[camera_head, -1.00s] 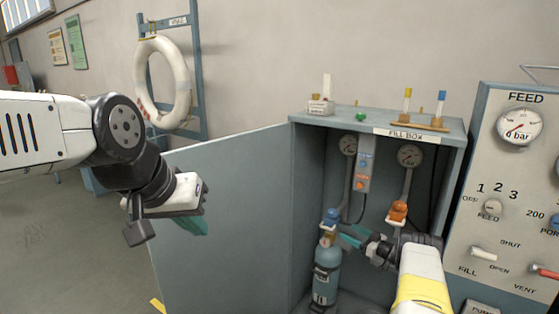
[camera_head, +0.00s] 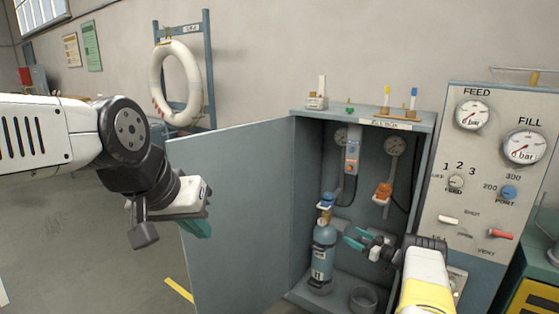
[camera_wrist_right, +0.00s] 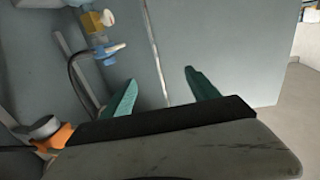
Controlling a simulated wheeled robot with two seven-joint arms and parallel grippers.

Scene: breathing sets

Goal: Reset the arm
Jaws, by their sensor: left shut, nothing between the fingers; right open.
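My right gripper (camera_head: 357,238) is in front of the open fill box (camera_head: 300,205), to the right of the blue cylinder (camera_head: 322,262). It is open and empty; its two teal fingers also show spread apart in the right wrist view (camera_wrist_right: 160,92). The cylinder stands upright inside the box, with a blue and yellow valve (camera_head: 327,202) at its top. The valve also shows in the right wrist view (camera_wrist_right: 100,35). My left gripper (camera_head: 200,226) is shut and empty, left of the box in front of its open door (camera_head: 235,215).
An orange fitting (camera_head: 384,191) hangs inside the box on the right. A round holder (camera_head: 363,299) is on the box floor. The control panel (camera_head: 490,180) with gauges and switches stands to the right. A life ring (camera_head: 176,83) hangs on a rack at the back left.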

